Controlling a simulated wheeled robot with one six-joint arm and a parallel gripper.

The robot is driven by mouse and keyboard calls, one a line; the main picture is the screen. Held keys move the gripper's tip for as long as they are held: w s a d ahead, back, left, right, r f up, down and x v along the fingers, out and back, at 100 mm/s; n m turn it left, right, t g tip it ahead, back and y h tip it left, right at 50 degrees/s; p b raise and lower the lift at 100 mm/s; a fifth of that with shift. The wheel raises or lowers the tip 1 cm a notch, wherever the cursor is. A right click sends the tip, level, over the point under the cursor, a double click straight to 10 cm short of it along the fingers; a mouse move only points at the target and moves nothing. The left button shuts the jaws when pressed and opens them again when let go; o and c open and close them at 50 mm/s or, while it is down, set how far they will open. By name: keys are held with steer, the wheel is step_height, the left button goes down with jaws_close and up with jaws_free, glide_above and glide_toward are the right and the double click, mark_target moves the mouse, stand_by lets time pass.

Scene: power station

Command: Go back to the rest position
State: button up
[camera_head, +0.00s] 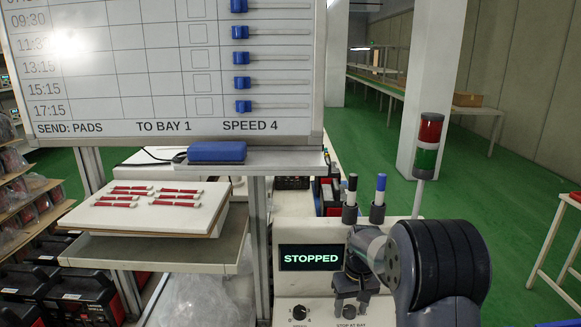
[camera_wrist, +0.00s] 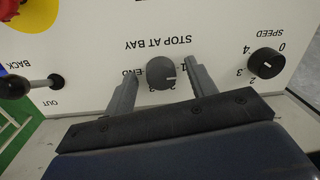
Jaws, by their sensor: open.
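My gripper (camera_head: 351,311) is low in front of the control panel at the lower right of the head view. In the wrist view my gripper (camera_wrist: 164,80) is open, with one grey finger on each side of the STOP AT BAY knob (camera_wrist: 161,72). Gaps show between the knob and both fingers, and nothing is held. How deep the fingers reach around the knob, I cannot tell. The knob's white mark points to the right in the wrist view; the digits beside it are partly hidden. The panel's display (camera_head: 311,257) reads STOPPED.
The SPEED knob (camera_wrist: 267,63) is right of the fingers; a lever with a black ball (camera_wrist: 14,86) is left. Two markers (camera_head: 351,190) and a red-green signal lamp (camera_head: 429,145) stand behind. A whiteboard (camera_head: 120,75) and a board of red-banded sticks (camera_head: 110,215) are left.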

steer(key=shift+n, duration=0.8)
